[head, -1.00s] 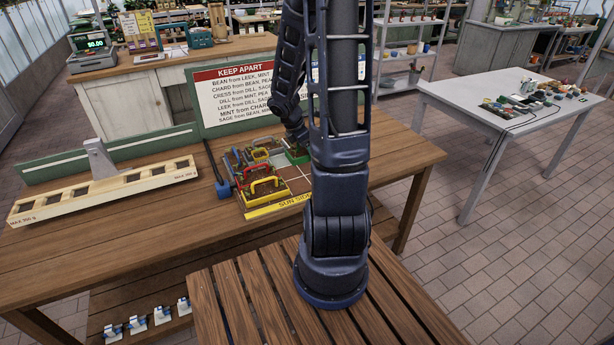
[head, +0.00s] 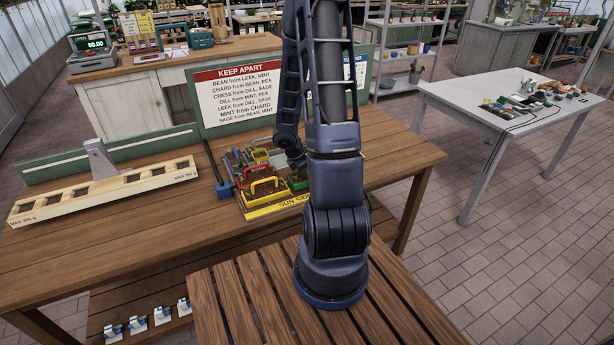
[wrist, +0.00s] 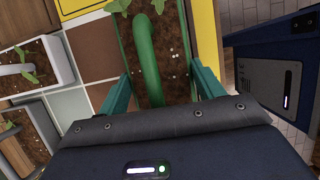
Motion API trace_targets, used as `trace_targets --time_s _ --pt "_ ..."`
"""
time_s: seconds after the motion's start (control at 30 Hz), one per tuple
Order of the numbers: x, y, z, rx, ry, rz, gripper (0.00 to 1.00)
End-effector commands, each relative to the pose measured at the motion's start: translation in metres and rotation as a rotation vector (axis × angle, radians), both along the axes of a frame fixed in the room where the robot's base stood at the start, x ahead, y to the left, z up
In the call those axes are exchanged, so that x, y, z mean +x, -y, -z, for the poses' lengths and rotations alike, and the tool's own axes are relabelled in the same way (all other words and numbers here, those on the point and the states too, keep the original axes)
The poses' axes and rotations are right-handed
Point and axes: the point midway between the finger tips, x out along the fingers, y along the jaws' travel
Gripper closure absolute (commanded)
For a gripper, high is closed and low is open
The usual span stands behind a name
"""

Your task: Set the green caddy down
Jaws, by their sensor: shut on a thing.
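The green caddy (wrist: 178,45) is a soil-filled box with a thick green arched handle, seen close in the wrist view. My gripper (wrist: 160,92) is shut on it, with teal fingers on either side of the handle. In the head view the green caddy (head: 299,184) shows low at the front right of the planting tray, partly hidden by my arm. The tray's yellow SUN SIDE edge (wrist: 206,40) runs close along the caddy's right side in the wrist view. I cannot tell whether the caddy's base touches the tray.
A yellow caddy (head: 262,190) and a red caddy (head: 256,172) stand left of the green one. Pale caddies with seedlings (wrist: 32,72) sit left in the wrist view. A KEEP APART sign (head: 240,97) stands behind.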

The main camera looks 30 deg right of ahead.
Motion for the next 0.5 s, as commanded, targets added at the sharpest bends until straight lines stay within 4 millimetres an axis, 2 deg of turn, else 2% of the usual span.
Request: trace_targets --time_s 0.17,0.5 --pt "-0.0002 -0.0002 0.0109 0.001 0.0 -0.001 0.63" --pt "-0.0002 -0.0002 0.0126 0.0 0.0 0.0 0.63"
